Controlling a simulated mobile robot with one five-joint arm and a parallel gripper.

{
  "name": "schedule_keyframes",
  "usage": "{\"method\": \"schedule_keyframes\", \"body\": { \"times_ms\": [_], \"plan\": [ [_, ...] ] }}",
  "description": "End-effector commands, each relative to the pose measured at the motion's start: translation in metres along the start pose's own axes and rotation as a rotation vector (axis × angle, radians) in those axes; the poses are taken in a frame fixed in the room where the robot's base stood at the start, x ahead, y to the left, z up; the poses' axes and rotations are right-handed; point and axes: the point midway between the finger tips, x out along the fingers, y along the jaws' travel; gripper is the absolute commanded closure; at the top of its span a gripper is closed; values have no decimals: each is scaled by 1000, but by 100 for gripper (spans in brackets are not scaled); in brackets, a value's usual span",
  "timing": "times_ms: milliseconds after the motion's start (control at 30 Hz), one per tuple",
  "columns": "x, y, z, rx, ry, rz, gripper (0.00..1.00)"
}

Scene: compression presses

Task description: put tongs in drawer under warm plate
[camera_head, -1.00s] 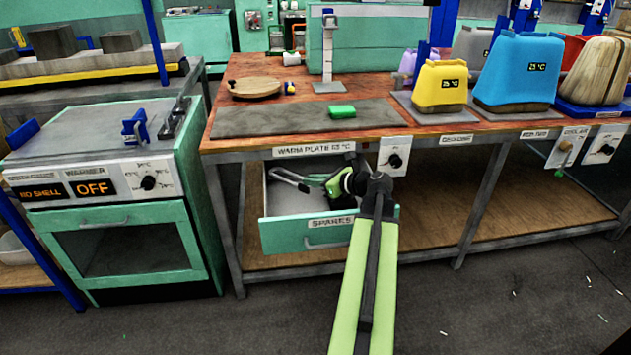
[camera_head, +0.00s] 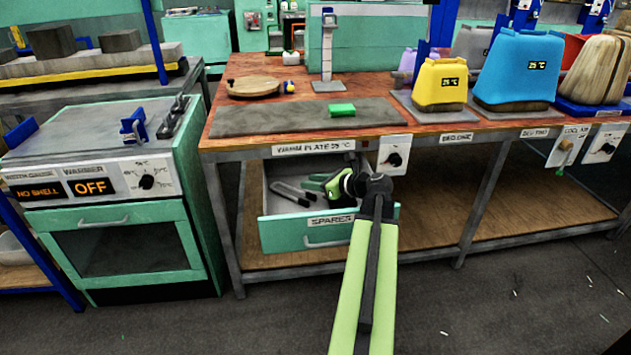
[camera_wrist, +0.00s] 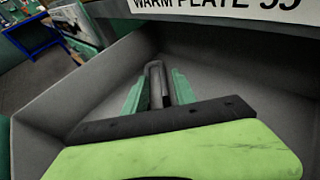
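The open drawer (camera_head: 283,232), marked SPARES, hangs under the bench's warm plate (camera_head: 235,119). The grey tongs (camera_head: 290,193) lie low inside it, at or close to its floor, with their legs towards the left. My gripper (camera_head: 312,183) reaches into the drawer at the tongs' right end. In the wrist view the tongs (camera_wrist: 156,80) show between the two teal fingers of my gripper (camera_wrist: 158,88). Whether the fingers press on the tongs or stand slightly apart is not clear. The tongs' near end is hidden by my gripper.
A green block (camera_head: 342,110) lies on the warm plate. The bench edge (camera_head: 440,139) and a dial box (camera_head: 393,155) are just above my arm. A warmer oven (camera_head: 120,245) stands left of the drawer. The lower shelf (camera_head: 500,215) at right looks clear.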

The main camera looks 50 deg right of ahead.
Motion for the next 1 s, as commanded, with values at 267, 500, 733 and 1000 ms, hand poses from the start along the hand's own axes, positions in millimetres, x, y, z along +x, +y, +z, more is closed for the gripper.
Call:
{"method": "schedule_keyframes", "body": {
  "times_ms": [267, 500, 733, 1000],
  "plan": [
    [-51, 1, 15, 2, 0, -4, 68],
    [-106, 0, 13, 1, 0, -2, 68],
    [-124, 0, 10, 0, 0, 0, 68],
    [-124, 0, 10, 0, 0, 0, 68]
  ]
}}
